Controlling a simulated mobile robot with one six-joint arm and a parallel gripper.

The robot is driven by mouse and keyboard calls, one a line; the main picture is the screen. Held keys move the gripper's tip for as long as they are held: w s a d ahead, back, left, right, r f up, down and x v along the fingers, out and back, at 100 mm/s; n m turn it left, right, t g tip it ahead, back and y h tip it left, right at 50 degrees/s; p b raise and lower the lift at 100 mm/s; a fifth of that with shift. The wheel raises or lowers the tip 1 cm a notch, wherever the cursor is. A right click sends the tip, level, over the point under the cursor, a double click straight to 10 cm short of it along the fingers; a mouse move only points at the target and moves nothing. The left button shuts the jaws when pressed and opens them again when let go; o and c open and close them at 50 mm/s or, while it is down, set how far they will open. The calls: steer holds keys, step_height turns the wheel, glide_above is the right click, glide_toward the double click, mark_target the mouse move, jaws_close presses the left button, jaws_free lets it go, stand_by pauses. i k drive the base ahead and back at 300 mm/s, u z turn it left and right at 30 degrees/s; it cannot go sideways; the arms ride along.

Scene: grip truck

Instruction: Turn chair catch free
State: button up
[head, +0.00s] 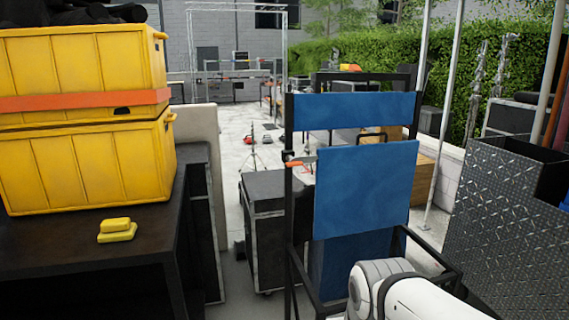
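A tall folding chair (366,190) with a blue back band, a blue panel and a black frame stands right of the middle in the head view. A small catch with an orange handle (295,164) sits on the chair's left upright, just below the back band. The orange handle points roughly sideways to the right. A white link of my arm shows at the bottom right, in front of the chair's lower part. My gripper is out of the picture, so its distance from the catch cannot be seen.
Yellow crates (85,160) with an orange strap stand on a black table (60,250) at the left, near a small yellow block (117,230). A black case (265,225) stands behind the chair's left side. A diamond-plate box (500,230) closes off the right.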

mark_target(297, 161)
steer(key=k, duration=1.05)
steer(key=u, duration=0.6)
steer(key=i, duration=1.55)
steer(key=z, duration=0.85)
